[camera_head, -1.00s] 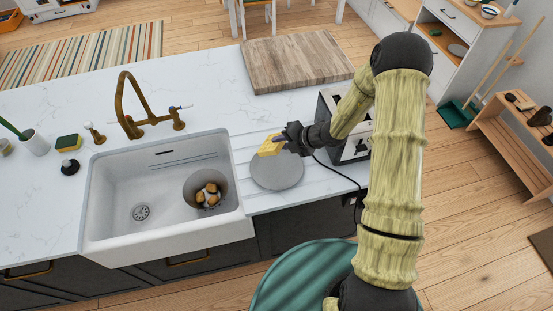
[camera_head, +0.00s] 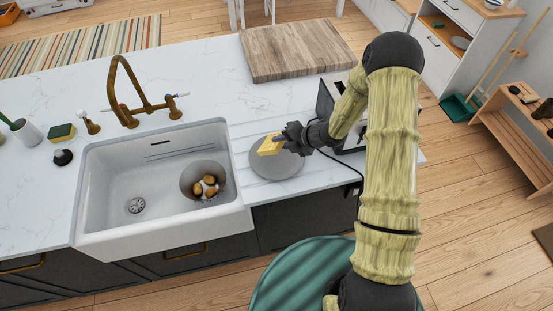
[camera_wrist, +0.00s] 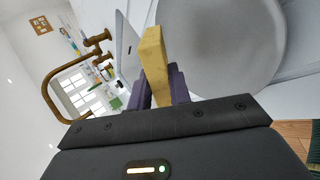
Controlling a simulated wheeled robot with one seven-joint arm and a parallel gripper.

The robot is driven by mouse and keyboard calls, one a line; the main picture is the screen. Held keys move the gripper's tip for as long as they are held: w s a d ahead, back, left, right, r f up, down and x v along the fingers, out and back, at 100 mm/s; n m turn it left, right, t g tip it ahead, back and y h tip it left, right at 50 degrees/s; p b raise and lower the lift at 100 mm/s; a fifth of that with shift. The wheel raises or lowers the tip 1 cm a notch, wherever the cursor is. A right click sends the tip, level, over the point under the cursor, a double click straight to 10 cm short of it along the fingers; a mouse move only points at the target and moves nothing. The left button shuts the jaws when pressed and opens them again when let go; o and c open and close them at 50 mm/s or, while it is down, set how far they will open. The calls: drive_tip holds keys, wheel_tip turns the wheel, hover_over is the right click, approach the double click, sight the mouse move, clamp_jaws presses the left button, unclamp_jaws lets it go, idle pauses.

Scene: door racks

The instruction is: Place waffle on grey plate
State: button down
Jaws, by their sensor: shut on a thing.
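The waffle (camera_head: 270,145) is a small yellow block in the head view, held at the end of my gripper (camera_head: 284,141). In the wrist view the waffle (camera_wrist: 155,62) stands out between the dark fingers of my gripper (camera_wrist: 160,88), which are shut on it. The round grey plate (camera_head: 277,168) lies on the counter right of the sink, and it fills the upper right of the wrist view (camera_wrist: 225,50). In the head view the waffle overlaps the plate's upper part. I cannot tell whether it touches the plate. My gripper hides part of the plate's far rim.
A white sink (camera_head: 112,170) with a bowl (camera_head: 188,180) of several brown pieces is left of the plate. A brass faucet (camera_head: 122,95) stands behind it. A toaster (camera_head: 328,95) is close to my arm, with its cord running right of the plate. A wooden board (camera_head: 295,55) lies behind.

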drive_tip(key=shift+f+b, duration=1.15)
drive_tip(key=shift+f, duration=0.7)
drive_tip(key=c, duration=1.5)
unclamp_jaws()
drive_tip(key=shift+o, duration=0.2)
drive_tip(key=p+v, duration=0.4)
drive_tip(key=v, duration=0.4)
drive_tip(key=shift+p, duration=0.4)
